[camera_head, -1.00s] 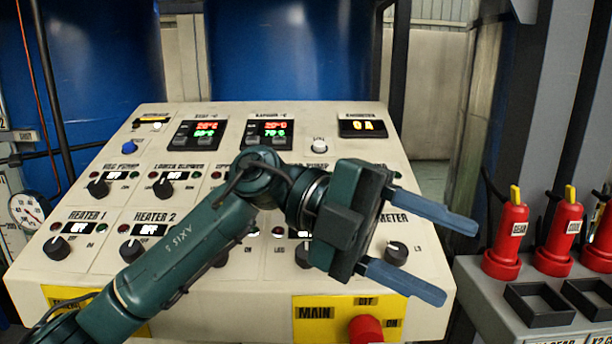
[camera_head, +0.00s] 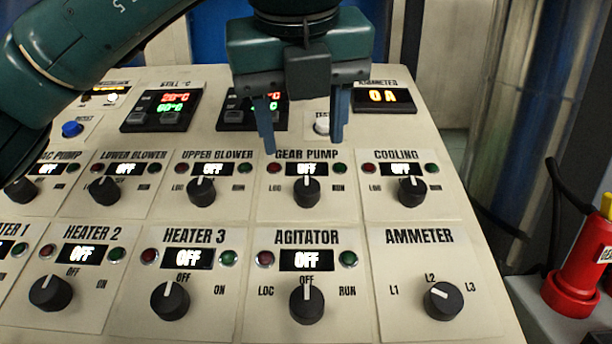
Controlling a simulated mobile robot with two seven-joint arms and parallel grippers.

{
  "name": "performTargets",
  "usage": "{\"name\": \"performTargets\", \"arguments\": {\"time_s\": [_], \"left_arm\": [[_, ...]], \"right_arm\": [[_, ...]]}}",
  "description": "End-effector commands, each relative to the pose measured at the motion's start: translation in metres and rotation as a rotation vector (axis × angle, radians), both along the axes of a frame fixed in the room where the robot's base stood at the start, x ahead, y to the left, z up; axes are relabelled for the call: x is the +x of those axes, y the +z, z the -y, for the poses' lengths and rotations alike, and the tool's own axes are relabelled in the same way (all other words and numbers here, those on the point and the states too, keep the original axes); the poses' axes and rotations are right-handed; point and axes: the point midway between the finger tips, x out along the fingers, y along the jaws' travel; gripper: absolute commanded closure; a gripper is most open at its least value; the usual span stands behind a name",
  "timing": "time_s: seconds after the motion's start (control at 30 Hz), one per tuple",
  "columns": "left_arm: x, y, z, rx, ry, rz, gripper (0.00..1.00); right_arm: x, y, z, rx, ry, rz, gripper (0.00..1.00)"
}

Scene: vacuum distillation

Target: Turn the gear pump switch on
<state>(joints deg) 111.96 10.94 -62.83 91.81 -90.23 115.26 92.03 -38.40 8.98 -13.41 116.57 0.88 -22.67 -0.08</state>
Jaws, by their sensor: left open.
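The gear pump switch is a black rotary knob (camera_head: 306,192) in the upper knob row of the sloped cream panel. Its white mark points straight up, and the display (camera_head: 306,169) above it reads OFF between a red and a green lamp. LOC is printed at its left and RUN at its right. My left gripper (camera_head: 304,142) is open and empty, its two blue fingers pointing down just above the GEAR PUMP label, one on each side. The fingers appear apart from the knob. My right gripper is not in view.
The upper blower knob (camera_head: 201,191) and cooling knob (camera_head: 412,191) flank the switch, with the agitator knob (camera_head: 307,304) below. A red plug (camera_head: 581,262) stands right of the panel.

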Motion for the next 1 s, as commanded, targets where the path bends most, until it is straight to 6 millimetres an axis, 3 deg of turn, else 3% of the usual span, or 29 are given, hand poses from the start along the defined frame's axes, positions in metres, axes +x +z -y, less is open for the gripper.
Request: {"name": "performTargets", "arguments": {"time_s": [0.2, 0.43, 0.83, 1.0], "left_arm": [[0.018, -0.043, 0.001, 0.0, -0.001, -0.006, 0.47], [0.031, -0.072, 0.002, 0.0, -0.001, -0.004, 0.47], [0.034, -0.081, 0.003, -0.002, -0.003, -0.002, 0.47], [0.034, -0.081, 0.003, -0.002, -0.003, -0.002, 0.59]], "right_arm": [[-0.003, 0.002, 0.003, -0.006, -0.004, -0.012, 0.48], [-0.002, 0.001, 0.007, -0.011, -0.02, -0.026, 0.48], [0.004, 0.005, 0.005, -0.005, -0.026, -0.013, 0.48], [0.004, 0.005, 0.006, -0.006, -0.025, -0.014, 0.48]]}}
